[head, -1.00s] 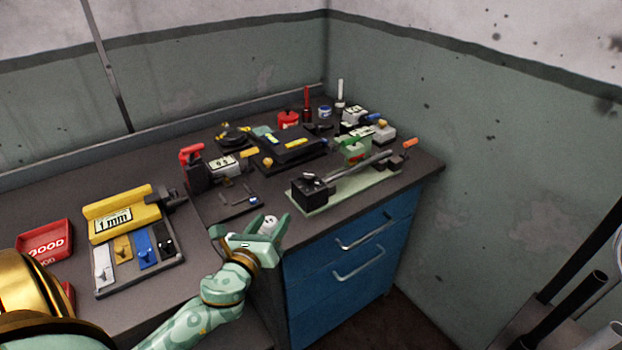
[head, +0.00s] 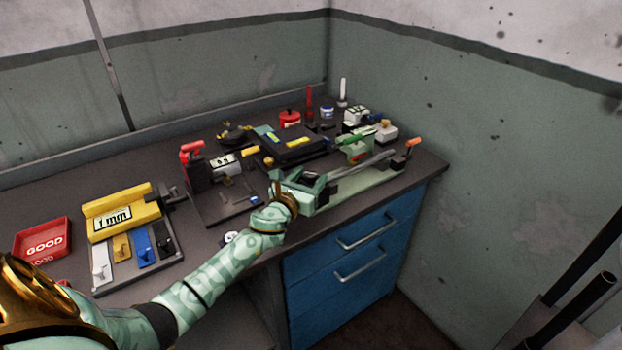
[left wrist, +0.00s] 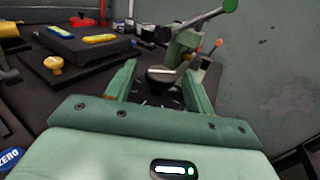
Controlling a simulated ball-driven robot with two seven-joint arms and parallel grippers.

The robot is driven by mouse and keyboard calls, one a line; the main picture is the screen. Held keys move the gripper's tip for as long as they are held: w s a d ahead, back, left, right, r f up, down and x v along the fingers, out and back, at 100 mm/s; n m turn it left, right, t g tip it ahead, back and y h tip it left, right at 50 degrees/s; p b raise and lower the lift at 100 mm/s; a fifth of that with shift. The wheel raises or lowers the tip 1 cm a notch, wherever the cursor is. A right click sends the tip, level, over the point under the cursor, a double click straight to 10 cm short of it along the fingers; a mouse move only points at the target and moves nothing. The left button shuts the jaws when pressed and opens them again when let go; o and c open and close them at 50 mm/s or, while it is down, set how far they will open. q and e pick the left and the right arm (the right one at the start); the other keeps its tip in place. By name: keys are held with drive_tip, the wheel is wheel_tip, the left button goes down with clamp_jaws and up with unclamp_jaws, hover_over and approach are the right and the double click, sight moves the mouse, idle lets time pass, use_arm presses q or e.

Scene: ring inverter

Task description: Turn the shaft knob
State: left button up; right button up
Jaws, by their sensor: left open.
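The shaft fixture shows in the head view as a long grey shaft (head: 362,164) over a pale green base (head: 372,188). My right gripper is not in view.
A black case (head: 292,143) lies behind my gripper. A yellow 1 mm gauge (head: 122,212) and a red GOOD tray (head: 43,240) are at left. The wall bounds the right side.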

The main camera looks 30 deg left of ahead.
use_arm(q)
drive_tip(key=shift+w, duration=0.45)
drive_tip(key=c, duration=1)
drive_tip(key=shift+o, duration=0.2)
drive_tip(key=shift+y, duration=0.3)
